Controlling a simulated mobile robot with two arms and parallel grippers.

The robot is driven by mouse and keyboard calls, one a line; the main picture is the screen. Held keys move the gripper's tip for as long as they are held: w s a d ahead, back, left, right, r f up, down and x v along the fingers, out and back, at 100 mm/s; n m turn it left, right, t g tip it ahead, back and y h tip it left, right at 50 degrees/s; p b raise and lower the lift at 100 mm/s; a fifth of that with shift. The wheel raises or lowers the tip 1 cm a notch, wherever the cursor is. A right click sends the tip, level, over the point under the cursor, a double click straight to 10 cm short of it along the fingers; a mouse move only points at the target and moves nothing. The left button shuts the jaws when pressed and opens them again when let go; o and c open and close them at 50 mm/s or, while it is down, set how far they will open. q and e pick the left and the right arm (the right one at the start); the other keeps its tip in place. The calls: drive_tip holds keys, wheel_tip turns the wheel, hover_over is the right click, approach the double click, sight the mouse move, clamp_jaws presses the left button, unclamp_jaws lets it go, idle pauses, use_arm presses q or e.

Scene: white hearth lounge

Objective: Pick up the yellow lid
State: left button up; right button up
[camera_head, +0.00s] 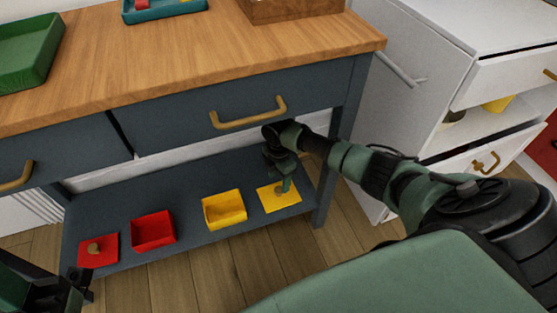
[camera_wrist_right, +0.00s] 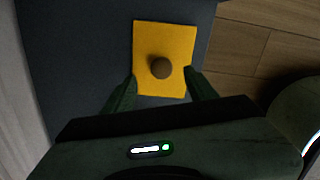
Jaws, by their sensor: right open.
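The yellow lid (camera_head: 276,204) lies flat on the right end of the low dark shelf. In the right wrist view the yellow lid (camera_wrist_right: 173,38) shows its round brown knob (camera_wrist_right: 161,68) near the fingertips. My right gripper (camera_head: 284,188) is just above the lid. In the right wrist view it (camera_wrist_right: 160,78) is open, its fingers on either side of the knob; I cannot tell whether they touch the lid. My left gripper (camera_head: 75,288) is at the lower left edge of the head view, dark and partly cut off, its jaws unclear.
A yellow box (camera_head: 224,211), a red box (camera_head: 153,231) and a red lid (camera_head: 98,250) sit left of it on the shelf (camera_head: 190,190). The drawer handle (camera_head: 248,115) and wooden tabletop (camera_head: 190,55) are above my right arm. A white cabinet (camera_head: 410,90) stands at the right.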

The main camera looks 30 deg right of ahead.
sight(279, 190)
wheel_tip(279, 190, down, 5)
drive_tip(key=b, duration=0.3)
drive_tip(key=shift+s+r, duration=0.1)
drive_tip(key=shift+s, duration=0.05)
drive_tip(key=shift+f, duration=0.3)
drive_tip(key=shift+r, duration=0.1)
clamp_jaws()
